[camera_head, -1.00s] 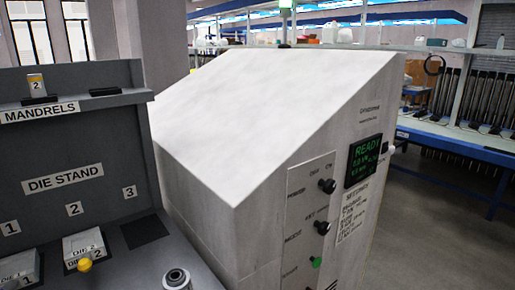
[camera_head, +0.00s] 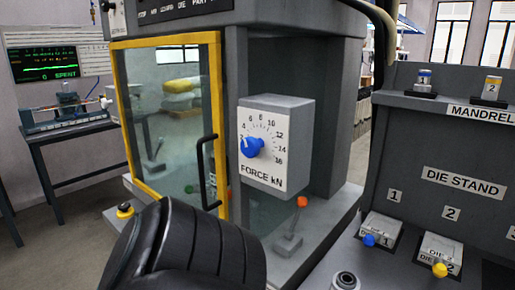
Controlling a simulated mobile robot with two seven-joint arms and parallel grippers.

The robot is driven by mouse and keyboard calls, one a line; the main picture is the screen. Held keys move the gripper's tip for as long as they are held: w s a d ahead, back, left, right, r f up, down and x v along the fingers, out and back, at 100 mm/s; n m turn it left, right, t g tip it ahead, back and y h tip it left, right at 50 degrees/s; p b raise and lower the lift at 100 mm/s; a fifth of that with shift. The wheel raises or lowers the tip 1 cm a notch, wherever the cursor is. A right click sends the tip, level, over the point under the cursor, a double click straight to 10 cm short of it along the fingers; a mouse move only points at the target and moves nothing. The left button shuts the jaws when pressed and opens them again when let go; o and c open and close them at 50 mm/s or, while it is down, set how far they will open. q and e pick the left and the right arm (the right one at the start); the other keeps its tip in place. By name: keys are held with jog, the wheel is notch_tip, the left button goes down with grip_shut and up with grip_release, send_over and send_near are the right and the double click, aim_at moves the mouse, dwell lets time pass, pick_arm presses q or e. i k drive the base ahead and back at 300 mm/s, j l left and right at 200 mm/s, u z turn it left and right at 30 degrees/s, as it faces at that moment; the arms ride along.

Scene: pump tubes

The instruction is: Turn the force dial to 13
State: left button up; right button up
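The force dial is a blue knob (camera_head: 251,146) on a light grey box (camera_head: 277,170) marked "FORCE kN", in the middle of the head view. Its printed scale shows numbers from about 2 at the left, over the top, to 16 at the lower right. The knob sits by the low-number side, but I cannot tell exactly where it points. A black rounded link of my arm fills the lower left front. Neither gripper shows, and nothing visible touches the knob.
A yellow-framed glass door (camera_head: 217,130) with a black handle (camera_head: 207,165) stands left of the dial. An orange-tipped lever (camera_head: 292,232) is below it. The die stand (camera_head: 464,183) is at right with two dies. A bench (camera_head: 75,135) with a screen is far left.

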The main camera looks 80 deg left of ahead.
aim_at(250, 147)
jog(key=u, duration=2.35)
